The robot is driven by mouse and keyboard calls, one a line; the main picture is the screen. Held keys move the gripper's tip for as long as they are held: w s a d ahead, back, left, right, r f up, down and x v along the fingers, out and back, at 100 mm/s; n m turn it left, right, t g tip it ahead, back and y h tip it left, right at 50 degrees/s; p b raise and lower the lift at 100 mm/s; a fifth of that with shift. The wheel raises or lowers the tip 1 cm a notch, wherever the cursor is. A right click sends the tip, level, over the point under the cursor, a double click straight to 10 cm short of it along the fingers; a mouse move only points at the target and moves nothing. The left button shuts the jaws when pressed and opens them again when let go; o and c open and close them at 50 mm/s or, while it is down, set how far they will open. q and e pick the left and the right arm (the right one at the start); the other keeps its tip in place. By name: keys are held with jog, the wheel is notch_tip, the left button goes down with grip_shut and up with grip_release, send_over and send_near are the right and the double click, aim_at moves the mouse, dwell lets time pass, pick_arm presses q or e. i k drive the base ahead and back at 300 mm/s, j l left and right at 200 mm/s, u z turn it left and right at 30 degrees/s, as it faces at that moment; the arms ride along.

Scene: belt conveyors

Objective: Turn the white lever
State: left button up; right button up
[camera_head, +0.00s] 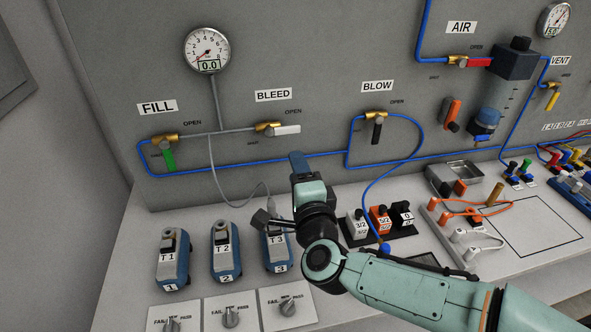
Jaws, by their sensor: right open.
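The white lever (287,130) sits on the brass valve (265,128) under the BLEED label on the grey panel. It points right, roughly level. My right gripper (298,160) is below and slightly right of the lever, in front of the panel, and looks apart from it. It is open and empty, seen from behind, so the gap between its fingers is hard to make out. My left gripper is not in view.
A green lever (168,158) under FILL and a black lever (376,131) under BLOW flank it. A gauge (207,50) hangs above. Blue tubing (240,161) runs below. Blue-grey test units T1 (171,262) and T2 (226,254) stand on the bench near my arm.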

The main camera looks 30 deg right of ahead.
aim_at(268, 132)
jog(key=k+j, duration=0.2)
jog(key=k, duration=0.3)
jog(key=k+j, duration=0.2)
jog(key=k, duration=0.25)
